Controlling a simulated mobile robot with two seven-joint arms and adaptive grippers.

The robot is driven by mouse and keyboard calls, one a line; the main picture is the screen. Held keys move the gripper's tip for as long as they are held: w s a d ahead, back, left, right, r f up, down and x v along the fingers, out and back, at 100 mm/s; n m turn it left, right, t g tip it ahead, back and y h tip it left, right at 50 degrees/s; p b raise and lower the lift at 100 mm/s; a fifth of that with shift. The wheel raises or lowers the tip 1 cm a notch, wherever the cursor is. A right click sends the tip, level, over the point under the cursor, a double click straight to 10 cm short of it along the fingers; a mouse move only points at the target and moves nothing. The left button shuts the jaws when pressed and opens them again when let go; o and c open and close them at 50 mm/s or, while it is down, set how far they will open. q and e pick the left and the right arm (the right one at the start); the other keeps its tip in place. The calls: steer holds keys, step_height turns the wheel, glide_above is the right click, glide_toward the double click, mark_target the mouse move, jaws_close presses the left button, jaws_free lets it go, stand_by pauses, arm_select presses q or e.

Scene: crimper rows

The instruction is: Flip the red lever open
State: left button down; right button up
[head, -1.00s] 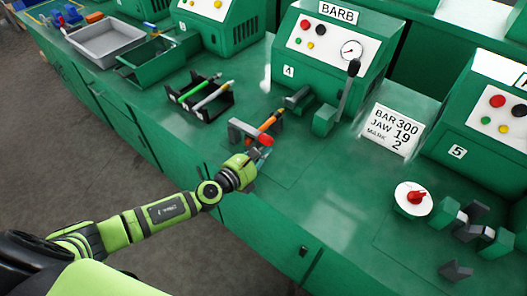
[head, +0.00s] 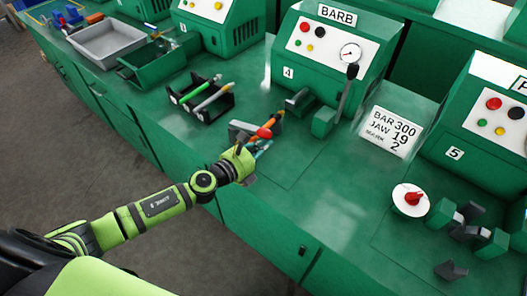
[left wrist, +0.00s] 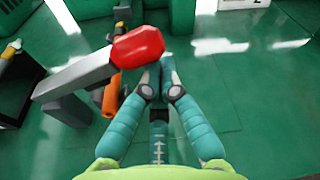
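The red lever is a grey arm with a red knob (head: 264,133) at its end, on the bench in front of machine 4. In the left wrist view the red knob (left wrist: 138,46) is close up, just ahead and left of the fingertips. My left gripper (head: 262,150) is at the knob's near side. In the left wrist view its teal fingers (left wrist: 159,80) come together with nothing visible between them. I cannot tell whether they touch the knob. An orange-handled piece (left wrist: 110,92) is partly hidden under the lever arm. My right gripper is not in view.
A dark upright handle (head: 347,92) and machine 4 (head: 330,40) stand behind. The bench front is clear.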

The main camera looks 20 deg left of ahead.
arm_select(q)
steer(key=w+a+r+n+h, duration=0.1)
steer(key=w+a+r+n, duration=0.1)
steer(key=a+r+n, duration=0.4)
steer(key=w+a+r+n+t+h, duration=0.1)
steer(key=w+a+r+n, duration=0.1)
steer(key=a+r+n, duration=0.3)
steer(key=shift+w+a+r+n+t+h, duration=0.35)
steer(key=shift+a+n, duration=0.6)
steer(key=shift+n, duration=1.15)
